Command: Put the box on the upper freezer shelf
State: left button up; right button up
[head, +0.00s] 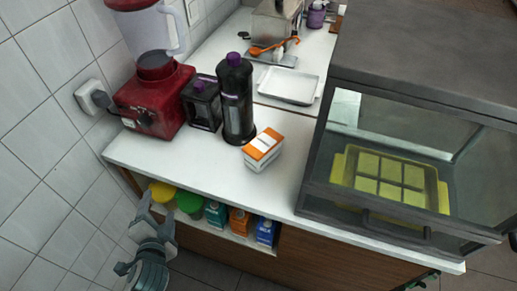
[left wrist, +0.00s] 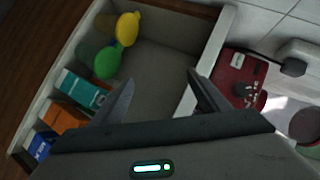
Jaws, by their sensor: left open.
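An orange-and-white box (head: 263,148) stands on the white counter, beside the tall black bottle. Other boxes stand in an open compartment below the counter front: a teal one (head: 215,214), an orange one (head: 239,221) and a blue one (head: 266,231). They also show in the left wrist view, as teal (left wrist: 82,88), orange (left wrist: 62,117) and blue (left wrist: 41,146) boxes. My left gripper (head: 156,212) is open and empty, left of the compartment in the head view. In the left wrist view its fingers (left wrist: 160,80) are spread over the compartment. I cannot identify a freezer shelf.
A dark glass-fronted case (head: 315,165) holding a yellow tray (head: 444,198) occupies the counter's right. A red blender (head: 157,100), black container (head: 201,104) and black bottle (head: 237,100) stand at the left. Yellow (head: 162,192) and green (head: 189,203) lidded containers share the compartment. A white tray (head: 289,86) lies behind.

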pick_arm(q)
jog(key=w+d+r+m+t+h, duration=0.2)
jog(key=r+m+t, duration=0.3)
jog(key=r, duration=0.4)
jog(key=w+d+r+m+t+h, duration=0.1)
jog(key=d+r+m+t, duration=0.1)
jog(key=r+m, duration=0.55)
jog(key=s+d+f+m+g+h, duration=0.1)
jog(key=d+f+m+g+h, duration=0.1)
jog(key=d+m+h, duration=0.4)
jog(key=d+f+m+g+h, duration=0.1)
jog(key=d+m+g+h, duration=0.3)
jog(key=m, duration=1.1)
jog(key=d+h, duration=0.2)
jog(key=d, duration=0.2)
jog(key=shift+s+d+f+m, duration=0.2)
jog(key=shift+s+f+m, duration=0.15)
jog(key=shift+s+f, duration=0.05)
pick_arm(e)
jog(key=shift+s+d, duration=0.15)
jog(key=shift+s, duration=0.65)
pick_arm(q)
jog(key=shift+w, duration=0.1)
